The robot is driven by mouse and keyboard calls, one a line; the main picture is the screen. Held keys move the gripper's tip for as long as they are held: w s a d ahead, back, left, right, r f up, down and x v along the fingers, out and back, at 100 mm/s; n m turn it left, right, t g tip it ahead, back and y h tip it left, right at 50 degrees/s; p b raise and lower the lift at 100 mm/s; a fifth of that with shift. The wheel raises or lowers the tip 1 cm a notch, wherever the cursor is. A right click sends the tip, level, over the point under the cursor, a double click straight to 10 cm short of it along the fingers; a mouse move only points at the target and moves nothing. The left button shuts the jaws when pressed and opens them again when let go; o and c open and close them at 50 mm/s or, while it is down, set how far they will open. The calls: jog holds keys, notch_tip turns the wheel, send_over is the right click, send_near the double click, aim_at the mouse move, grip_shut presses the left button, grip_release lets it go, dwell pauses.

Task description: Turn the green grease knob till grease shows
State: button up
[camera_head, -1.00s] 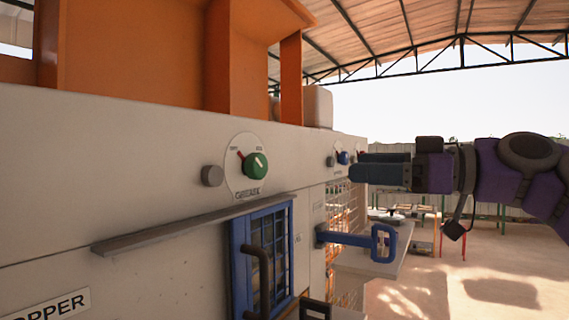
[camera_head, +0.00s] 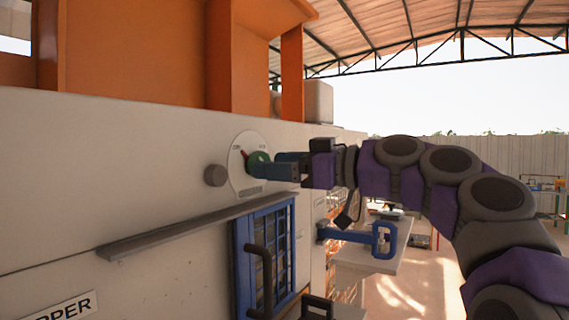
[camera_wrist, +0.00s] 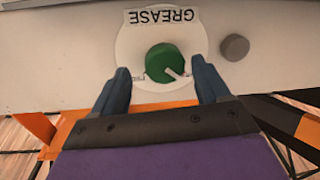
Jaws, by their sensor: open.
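The green grease knob (camera_head: 257,161) sits on a round white dial plate (camera_head: 239,150) on the press's pale wall. My gripper (camera_head: 272,166) is at the dial, partly covering the knob in the head view. In the wrist view its two fingers (camera_wrist: 163,75) are open, one on each side of the knob's near edge, with gaps to it. No grease is visible.
A grey round button (camera_head: 214,175) sits left of the dial. Below are a grey ledge (camera_head: 190,228), a blue-framed barred window (camera_head: 270,250) and a blue handle (camera_head: 365,238). An orange hopper (camera_head: 150,60) rises above. Open space lies to the right.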

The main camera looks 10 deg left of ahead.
jog(key=a, duration=0.2)
jog(key=shift+a+f, duration=0.2)
jog(key=shift+a, duration=0.15)
jog(key=shift+c, duration=1.3)
jog(key=shift+d+r, duration=0.1)
jog(key=shift+d, duration=0.6)
jog(key=c, duration=0.3)
jog(key=shift+s+d, duration=0.1)
jog(key=c, duration=0.5)
